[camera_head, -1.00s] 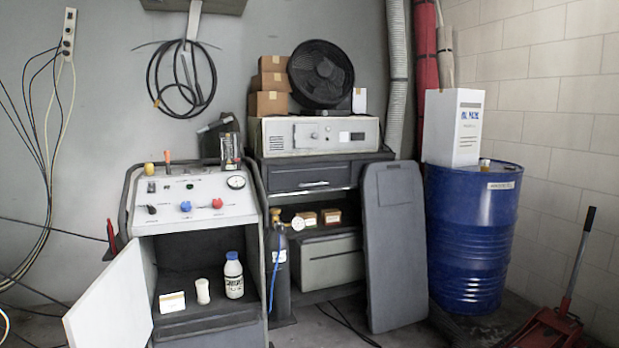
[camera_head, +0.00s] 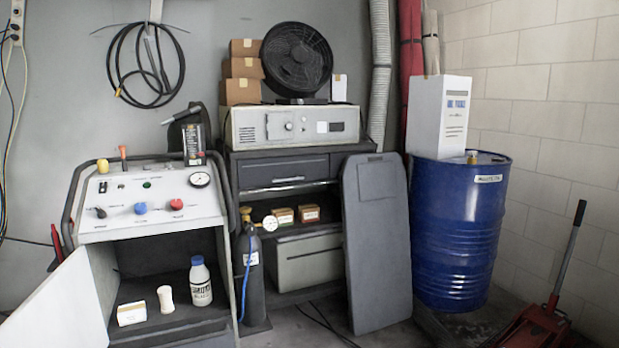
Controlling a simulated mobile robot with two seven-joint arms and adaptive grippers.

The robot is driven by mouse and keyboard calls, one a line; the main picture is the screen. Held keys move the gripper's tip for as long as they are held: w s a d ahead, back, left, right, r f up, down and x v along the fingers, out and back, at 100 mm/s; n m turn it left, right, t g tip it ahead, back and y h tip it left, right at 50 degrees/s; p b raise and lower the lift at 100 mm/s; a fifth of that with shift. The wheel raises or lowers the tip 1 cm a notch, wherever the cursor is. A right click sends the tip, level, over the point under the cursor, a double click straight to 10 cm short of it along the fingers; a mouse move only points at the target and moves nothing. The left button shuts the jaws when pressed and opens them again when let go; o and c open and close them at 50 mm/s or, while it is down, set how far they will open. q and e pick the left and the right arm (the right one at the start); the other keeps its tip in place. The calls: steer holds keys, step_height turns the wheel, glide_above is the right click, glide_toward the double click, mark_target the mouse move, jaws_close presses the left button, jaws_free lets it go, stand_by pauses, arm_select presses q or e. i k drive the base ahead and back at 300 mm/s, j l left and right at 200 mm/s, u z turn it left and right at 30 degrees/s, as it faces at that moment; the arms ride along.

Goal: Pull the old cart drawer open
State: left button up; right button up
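The old cart (camera_head: 360,149) is a dark grey cabinet in the middle of the head view, against the back wall. Its drawer (camera_head: 263,173) is a dark front under the cart top, with a light bar handle (camera_head: 288,180). The drawer looks shut. Below it is an open shelf with small boxes (camera_head: 283,216), and lower down a grey box (camera_head: 307,262). Neither of my grippers is in the picture.
A grey panel (camera_head: 377,240) leans against the cart's right front. A dark gas cylinder (camera_head: 252,285) with a gauge stands at its left. A white-topped console (camera_head: 150,215) with an open door (camera_head: 60,305) is left; a blue drum (camera_head: 455,235) and red jack (camera_head: 535,325) are right.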

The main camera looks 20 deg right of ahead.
mark_target(271, 172)
steer(key=i+l+z, duration=0.25)
steer(key=i+l, duration=0.2)
steer(key=i+l+z, duration=0.2)
steer(key=i+l, duration=0.15)
steer(key=i, duration=0.3)
